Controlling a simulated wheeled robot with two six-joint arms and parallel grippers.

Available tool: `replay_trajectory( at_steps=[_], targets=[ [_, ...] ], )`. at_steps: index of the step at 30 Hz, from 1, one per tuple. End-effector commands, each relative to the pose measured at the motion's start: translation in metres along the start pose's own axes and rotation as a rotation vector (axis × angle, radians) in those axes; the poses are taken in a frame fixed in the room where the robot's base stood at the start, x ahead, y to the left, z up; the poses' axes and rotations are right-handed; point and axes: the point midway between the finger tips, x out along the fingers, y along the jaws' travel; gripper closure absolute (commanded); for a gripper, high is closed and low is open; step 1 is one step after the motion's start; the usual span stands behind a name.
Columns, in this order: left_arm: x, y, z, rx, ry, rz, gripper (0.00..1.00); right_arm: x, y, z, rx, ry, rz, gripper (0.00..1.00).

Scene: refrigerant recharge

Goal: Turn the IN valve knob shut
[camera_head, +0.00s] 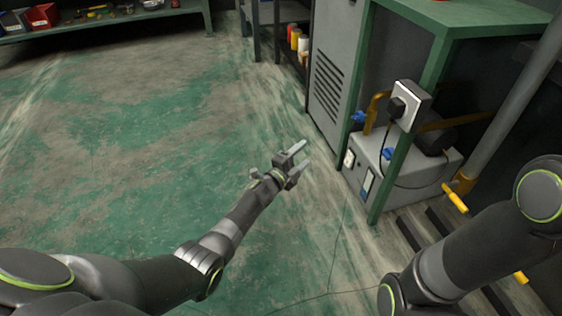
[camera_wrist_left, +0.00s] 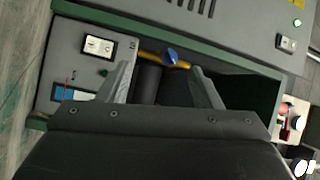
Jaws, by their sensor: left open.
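A blue valve knob (camera_wrist_left: 171,55) sits on a yellow pipe in the left wrist view, ahead of my left gripper and between its fingers in the picture. In the head view, one blue knob (camera_head: 358,117) is by the cabinet's edge and another blue knob (camera_head: 388,153) is on the grey machine (camera_head: 415,182). I cannot read which is marked IN. My left gripper (camera_head: 298,158) is open and empty, left of the machine and apart from it; its fingers also show in the left wrist view (camera_wrist_left: 161,82). My right arm shows at lower right, its gripper out of frame.
A green bench leg (camera_head: 392,172) stands in front of the machine. A socket box (camera_head: 412,100) with a black plug and cable is on the frame. A grey vented cabinet (camera_head: 335,65) stands to the left of the machine. The green floor (camera_head: 140,140) at left is clear.

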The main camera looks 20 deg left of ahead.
Motion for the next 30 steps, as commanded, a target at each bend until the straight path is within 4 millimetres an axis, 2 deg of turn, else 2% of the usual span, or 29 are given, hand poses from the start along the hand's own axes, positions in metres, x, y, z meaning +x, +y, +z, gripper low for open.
replay_trajectory(
  at_steps=[1,18,24,30],
  targets=[
    [-0.005,-0.005,0.000,-0.019,-0.014,0.012,0.42,0.012,-0.002,0.006,0.000,0.000,0.000,0.64],
    [-0.054,0.001,0.016,-0.207,-0.162,0.122,0.42,0.072,-0.009,0.037,0.000,0.000,0.000,0.64],
    [-0.068,0.004,0.019,-0.251,-0.200,0.148,0.42,0.084,-0.011,0.043,0.000,0.000,0.000,0.64],
    [-0.073,0.006,0.020,-0.271,-0.215,0.157,0.42,0.088,-0.011,0.045,0.000,0.000,0.000,0.64]
  ],
)
